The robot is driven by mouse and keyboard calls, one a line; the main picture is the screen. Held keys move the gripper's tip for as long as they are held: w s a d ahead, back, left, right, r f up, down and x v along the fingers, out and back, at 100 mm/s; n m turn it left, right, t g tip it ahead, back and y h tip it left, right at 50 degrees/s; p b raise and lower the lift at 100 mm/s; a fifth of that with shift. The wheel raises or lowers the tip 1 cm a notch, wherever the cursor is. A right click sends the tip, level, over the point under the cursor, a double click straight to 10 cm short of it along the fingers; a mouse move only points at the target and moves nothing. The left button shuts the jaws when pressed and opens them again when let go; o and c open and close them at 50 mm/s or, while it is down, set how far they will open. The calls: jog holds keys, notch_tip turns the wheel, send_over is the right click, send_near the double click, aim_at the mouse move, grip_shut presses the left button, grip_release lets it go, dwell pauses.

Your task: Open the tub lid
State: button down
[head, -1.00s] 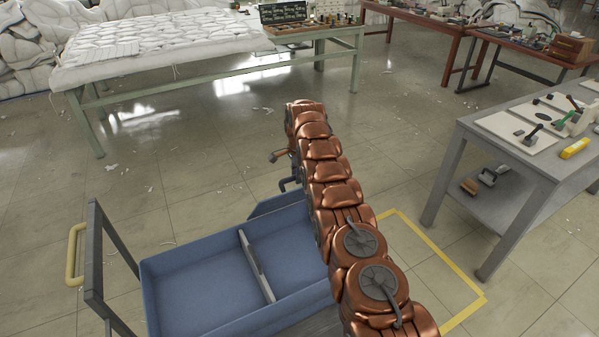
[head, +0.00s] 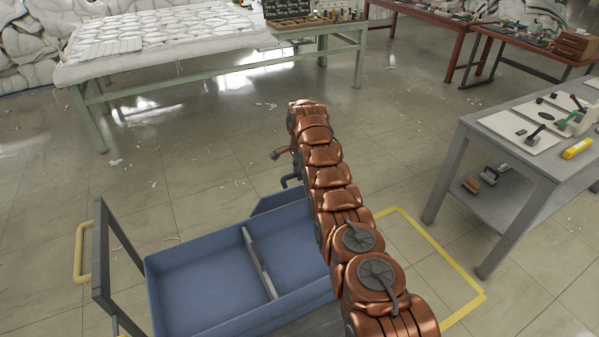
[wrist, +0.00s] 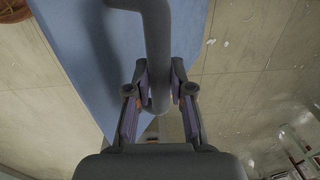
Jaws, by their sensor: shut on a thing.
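A blue tub (head: 160,287) with a grey divider (head: 258,262) stands low in front of me, its inside partly visible from above. A blue panel (head: 272,203) rises at its far side, partly behind my arm. I cannot tell whether this panel is the lid. A grey bent bar handle (wrist: 157,40) shows in the wrist view in front of a blue surface (wrist: 75,45). My gripper (wrist: 160,95) is shut on this handle, with a finger on each side. In the head view my copper arm hides much of the gripper (head: 287,168) and the tub's right side.
A grey bench (head: 462,130) with tools stands at the right. A pale green table (head: 345,45) with a quilt (head: 160,35) stands at the back left. A dark frame (head: 100,260) with a yellow handle (head: 79,252) is left of the tub. The floor between is mostly clear.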

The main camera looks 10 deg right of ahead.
jog(key=c, duration=1.2)
grip_release()
jog(key=shift+a+f, duration=0.25)
jog(key=shift+f, duration=0.05)
jog(key=shift+o, duration=0.9)
jog(key=shift+d+r, duration=0.1)
jog(key=shift+d, duration=0.1)
